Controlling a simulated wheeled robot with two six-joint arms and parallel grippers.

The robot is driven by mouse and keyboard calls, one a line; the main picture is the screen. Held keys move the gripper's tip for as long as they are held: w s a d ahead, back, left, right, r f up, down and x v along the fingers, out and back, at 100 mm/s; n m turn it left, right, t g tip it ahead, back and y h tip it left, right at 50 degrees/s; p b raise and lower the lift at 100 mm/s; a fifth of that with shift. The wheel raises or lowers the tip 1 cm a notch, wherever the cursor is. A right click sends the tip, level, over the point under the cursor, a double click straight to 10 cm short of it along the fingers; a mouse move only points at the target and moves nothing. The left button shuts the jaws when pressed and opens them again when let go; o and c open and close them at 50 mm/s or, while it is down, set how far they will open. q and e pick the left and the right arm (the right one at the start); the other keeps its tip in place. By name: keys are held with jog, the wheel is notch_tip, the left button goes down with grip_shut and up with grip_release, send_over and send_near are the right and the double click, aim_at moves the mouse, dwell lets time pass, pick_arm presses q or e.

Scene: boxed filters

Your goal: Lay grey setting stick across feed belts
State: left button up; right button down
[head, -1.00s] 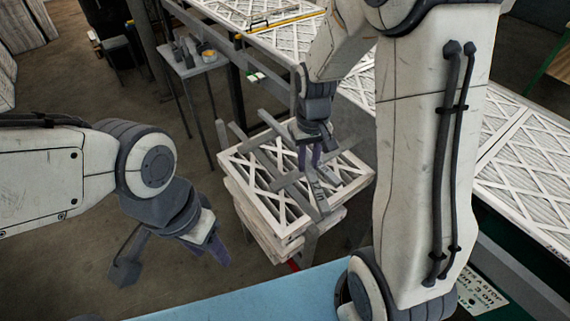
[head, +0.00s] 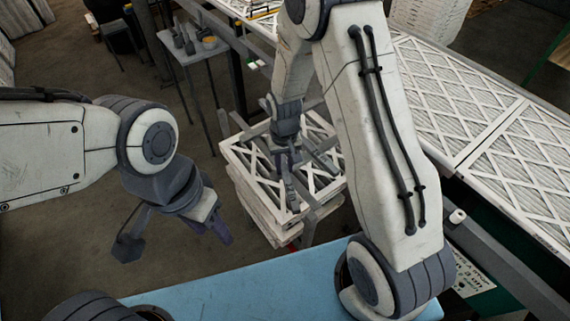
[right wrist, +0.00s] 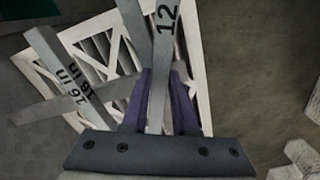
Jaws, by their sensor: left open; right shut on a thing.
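My right gripper (head: 288,172) is over a stack of white-framed filters (head: 262,192). It is shut on a grey stick (right wrist: 163,40) marked "12", which runs between its purple fingers in the right wrist view. Whether this stick touches the stack is unclear. Another grey stick (right wrist: 62,75), marked "16 in" and "18 in", lies to the left in that view, with a plain grey bar crossing it. My left gripper (head: 220,228) is open and empty, left of the stack and apart from it. I cannot clearly pick out the feed belts.
A long conveyor (head: 455,185) carrying white lattice filters runs along the right and back. A small grey side table (head: 185,52) with tools stands at the back left. A light blue surface (head: 230,290) lies in front. The floor left of the stack is open.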

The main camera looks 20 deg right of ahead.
jog(key=shift+f, duration=0.2)
jog(key=c, duration=0.7)
grip_release()
jog(key=shift+r, duration=0.1)
